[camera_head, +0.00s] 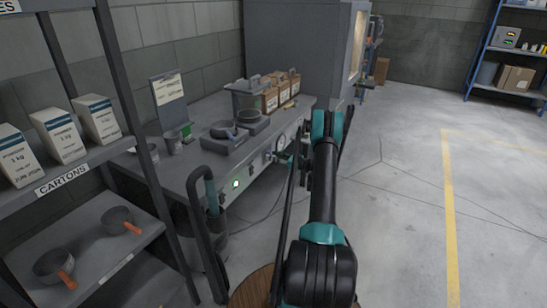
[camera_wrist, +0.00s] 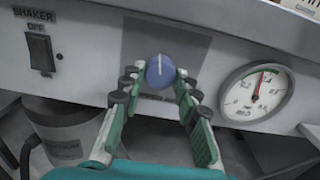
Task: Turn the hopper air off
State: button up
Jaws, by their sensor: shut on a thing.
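A round blue knob (camera_wrist: 160,66) with a white pointer line sits on the pale front panel in the wrist view. Its line stands nearly upright in the picture. My gripper (camera_wrist: 158,84) is shut on the knob, with one finger on each side. A small label below the knob is partly hidden and unreadable. A round pressure gauge (camera_wrist: 256,95) is to the right of the knob, its red needle pointing up near a green band. In the head view my gripper (camera_head: 285,158) reaches the front panel of the bench (camera_head: 228,158); the knob is too small to make out there.
A shaker switch (camera_wrist: 40,52), marked OFF above, is left of the knob. The bench carries a grey pan unit (camera_head: 222,143) and several brown cartons (camera_head: 283,90). A shelf (camera_head: 75,165) stands at the left. Open floor (camera_head: 410,190) lies to the right.

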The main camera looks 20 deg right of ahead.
jog(key=shift+c, duration=1.4)
jog(key=n, duration=1)
jog(key=shift+d, duration=0.1)
jog(key=n, duration=0.5)
jog(key=shift+n, duration=0.4)
jog(key=n, duration=0.5)
jog(key=shift+r, duration=0.1)
